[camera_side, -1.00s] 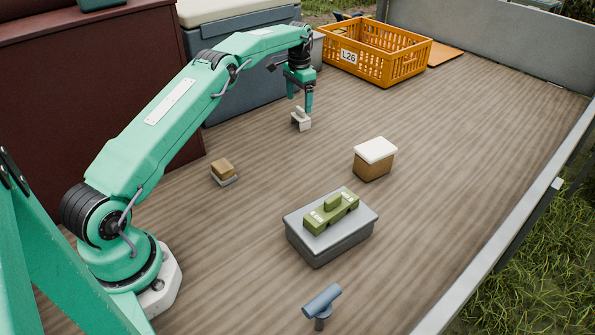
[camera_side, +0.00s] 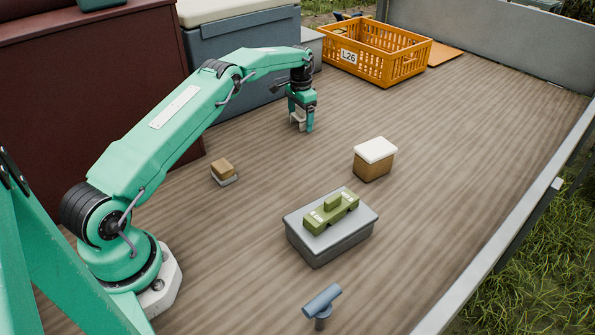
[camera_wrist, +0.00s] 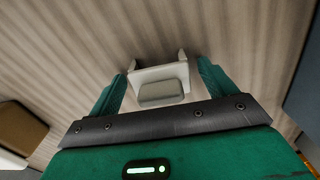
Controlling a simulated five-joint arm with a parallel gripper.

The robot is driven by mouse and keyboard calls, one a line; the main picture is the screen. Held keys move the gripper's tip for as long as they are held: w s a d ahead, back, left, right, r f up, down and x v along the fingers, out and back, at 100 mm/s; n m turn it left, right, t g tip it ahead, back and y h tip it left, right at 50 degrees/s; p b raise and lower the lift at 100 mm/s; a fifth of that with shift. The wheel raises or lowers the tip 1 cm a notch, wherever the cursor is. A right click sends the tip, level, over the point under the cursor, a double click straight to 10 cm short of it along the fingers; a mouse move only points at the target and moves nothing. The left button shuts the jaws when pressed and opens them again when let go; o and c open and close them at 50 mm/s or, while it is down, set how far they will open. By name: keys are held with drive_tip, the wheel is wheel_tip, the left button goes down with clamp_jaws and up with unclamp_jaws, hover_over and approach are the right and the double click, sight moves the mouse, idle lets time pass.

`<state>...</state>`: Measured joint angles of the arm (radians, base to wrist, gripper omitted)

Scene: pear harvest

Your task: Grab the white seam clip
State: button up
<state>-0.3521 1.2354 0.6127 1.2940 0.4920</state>
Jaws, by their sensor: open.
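The white seam clip (camera_side: 297,116) stands on the wooden deck near the blue-grey chest. In the side view it is mostly hidden by my gripper (camera_side: 302,123), which is lowered around it with its fingertips near the deck. In the wrist view the clip (camera_wrist: 160,76) lies between the two green fingers of my gripper (camera_wrist: 162,88), with two prongs pointing away and a grey block on its near side. My gripper is open. A gap shows between the clip and each finger.
A brown block on a grey base (camera_side: 223,171) lies left of the clip. A white-topped brown box (camera_side: 375,158) stands to the right. A grey case (camera_side: 330,238) bears a green object (camera_side: 331,212). An orange crate (camera_side: 375,52) is at the back. Deck around the clip is clear.

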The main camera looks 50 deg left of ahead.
idle(0.5)
drive_tip(key=c, duration=1)
drive_tip(key=shift+r, duration=0.1)
drive_tip(key=shift+c, duration=0.2)
drive_tip(key=shift+r, duration=1.75)
drive_tip(key=shift+d+r, duration=0.2)
drive_tip(key=shift+r, duration=0.05)
drive_tip(key=s+d+r, duration=0.2)
drive_tip(key=d+r, duration=0.4)
drive_tip(key=d, duration=0.5)
drive_tip(key=shift+r, duration=0.35)
drive_tip(key=shift+s, duration=0.1)
